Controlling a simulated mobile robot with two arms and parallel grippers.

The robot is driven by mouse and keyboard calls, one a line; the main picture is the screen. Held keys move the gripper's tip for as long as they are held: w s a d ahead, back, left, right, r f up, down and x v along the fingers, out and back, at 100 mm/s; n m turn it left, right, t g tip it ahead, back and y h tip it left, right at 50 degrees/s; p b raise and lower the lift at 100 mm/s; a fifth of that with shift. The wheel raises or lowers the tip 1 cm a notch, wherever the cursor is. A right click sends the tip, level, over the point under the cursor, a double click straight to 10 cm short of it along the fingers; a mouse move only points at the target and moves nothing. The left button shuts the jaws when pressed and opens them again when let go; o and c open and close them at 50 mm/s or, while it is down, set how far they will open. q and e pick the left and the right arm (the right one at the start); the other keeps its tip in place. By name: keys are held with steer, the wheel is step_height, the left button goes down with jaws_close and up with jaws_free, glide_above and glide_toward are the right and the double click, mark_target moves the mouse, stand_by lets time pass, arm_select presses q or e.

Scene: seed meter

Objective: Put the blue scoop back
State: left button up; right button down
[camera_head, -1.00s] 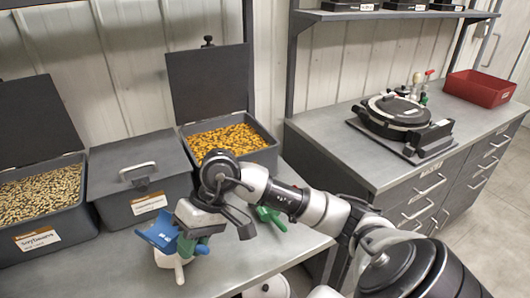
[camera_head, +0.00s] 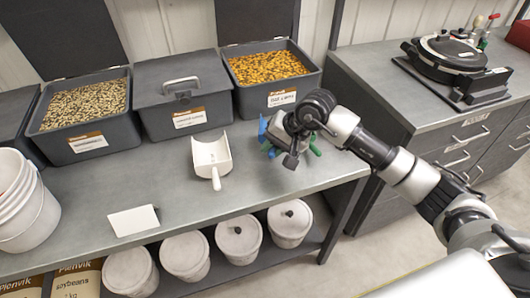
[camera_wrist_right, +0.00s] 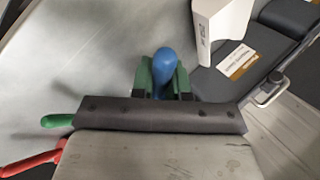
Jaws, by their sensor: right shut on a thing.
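My right gripper (camera_head: 271,142) is shut on the blue scoop, whose blue edge (camera_head: 262,128) shows at the gripper's left in the head view. The gripper and wrist hide most of the scoop. In the right wrist view the green fingers (camera_wrist_right: 163,80) clasp the scoop's rounded blue handle (camera_wrist_right: 165,62). The gripper is over the bench, right of a white scoop (camera_head: 211,157) and in front of the bin of orange-yellow grain (camera_head: 268,67). I cannot tell whether the blue scoop touches the bench. My left gripper is not in view.
A green handle (camera_wrist_right: 58,121) and a red handle (camera_wrist_right: 32,163) lie close by in the right wrist view. A lidded bin (camera_head: 184,98) and a bin of pale pellets (camera_head: 84,108) stand left. A white card (camera_head: 133,221) and stacked white buckets (camera_head: 25,205) are on the bench (camera_head: 95,190).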

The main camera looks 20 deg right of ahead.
steer(key=shift+w+a+f, duration=0.7)
steer(key=shift+w+f, duration=0.1)
steer(key=shift+w, duration=0.05)
step_height(320, 180, down, 3)
steer(key=shift+f+p, duration=0.1)
steer(key=shift+p, duration=0.65)
steer(key=shift+f, duration=0.25)
steer(key=shift+f, duration=0.1)
steer(key=shift+f+b, duration=0.15)
steer(key=shift+b, duration=0.15)
steer(key=c, duration=1.1)
jaws_free()
